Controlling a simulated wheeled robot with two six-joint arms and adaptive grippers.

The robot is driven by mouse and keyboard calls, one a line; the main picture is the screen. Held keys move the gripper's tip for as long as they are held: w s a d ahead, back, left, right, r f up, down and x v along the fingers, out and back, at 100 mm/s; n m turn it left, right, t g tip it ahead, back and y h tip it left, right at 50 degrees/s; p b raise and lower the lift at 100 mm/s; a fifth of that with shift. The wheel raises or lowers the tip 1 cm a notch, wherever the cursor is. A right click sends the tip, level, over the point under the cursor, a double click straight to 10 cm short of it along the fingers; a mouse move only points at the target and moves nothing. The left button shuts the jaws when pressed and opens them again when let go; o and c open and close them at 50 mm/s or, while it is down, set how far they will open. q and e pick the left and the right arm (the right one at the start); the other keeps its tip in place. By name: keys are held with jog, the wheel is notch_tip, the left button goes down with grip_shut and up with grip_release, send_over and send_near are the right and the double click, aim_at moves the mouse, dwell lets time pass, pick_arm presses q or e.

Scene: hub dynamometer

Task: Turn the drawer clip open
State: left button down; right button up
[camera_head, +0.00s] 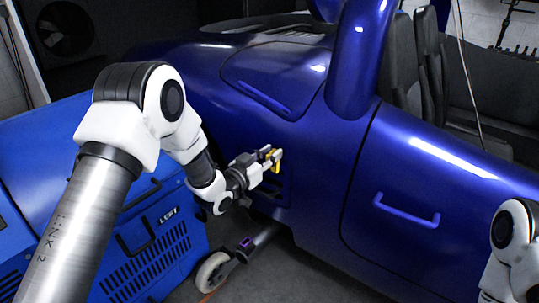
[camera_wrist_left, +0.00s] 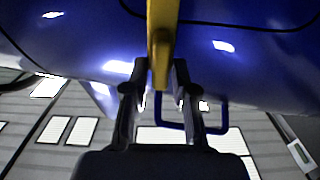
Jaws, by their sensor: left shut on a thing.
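The yellow clip (camera_head: 268,155) shows as a small piece at the side of the dark blue car body. It also shows in the left wrist view as a yellow bar (camera_wrist_left: 161,35) running down from the top edge. My left gripper (camera_head: 273,159) is at the car's side, with its fingers on both sides of the clip. In the left wrist view the two fingertips (camera_wrist_left: 158,75) are shut on the bar's lower end. The gripper hides part of the clip, and no drawer can be made out clearly. Of my right arm only a link shows at the right edge; its gripper is out of view.
A blue cabinet (camera_head: 150,265) stands at lower left. A caster wheel (camera_head: 213,272) is on the floor beside it.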

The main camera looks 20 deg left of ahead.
pick_arm(q)
jog(key=m, duration=0.3)
jog(key=m+p, duration=0.1)
jog(key=shift+s+d, duration=0.1)
jog(key=shift+d, duration=0.15)
jog(key=shift+s+d+f+m, duration=0.1)
jog(key=shift+f+m, duration=0.15)
jog(key=shift+m, duration=2.1)
jog(key=shift+d+f+m, duration=0.15)
jog(key=shift+f+m, duration=0.05)
jog(key=shift+m, duration=2.1)
jog(key=shift+s+d+f+m, duration=0.1)
jog(key=shift+f+m, duration=0.15)
jog(key=shift+m, duration=2.1)
jog(key=c, duration=1.2)
grip_release()
jog(key=shift+o, duration=0.2)
